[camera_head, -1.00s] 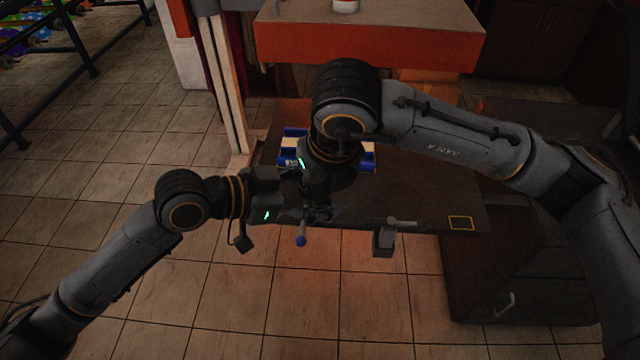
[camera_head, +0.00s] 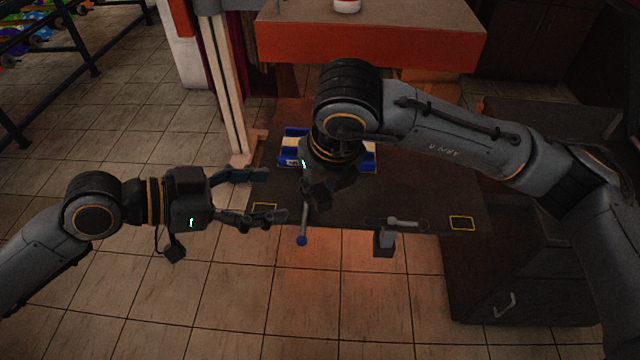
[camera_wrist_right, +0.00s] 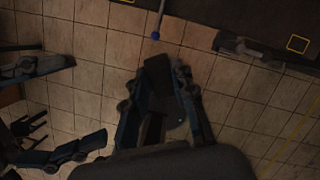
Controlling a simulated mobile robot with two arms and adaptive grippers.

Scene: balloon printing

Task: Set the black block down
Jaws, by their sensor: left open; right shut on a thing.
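The black block (camera_wrist_right: 158,85) is between the fingers of my right gripper (camera_wrist_right: 156,78) in the right wrist view. My right gripper is shut on it and points down over the front part of the dark table. In the head view my right gripper (camera_head: 318,195) is dark and small, and I cannot clearly tell the block from the fingers. My left gripper (camera_head: 272,195) is open and empty, left of the right gripper, at the table's left front corner. Its fingers also show at the left of the right wrist view.
The dark table (camera_head: 420,190) has yellow outlined squares at front left (camera_head: 264,207) and front right (camera_head: 461,223). A blue-and-cream holder (camera_head: 293,147) lies partly behind my right arm. A blue-knobbed lever (camera_head: 302,240) and a grey handle (camera_head: 405,223) are at the front edge.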

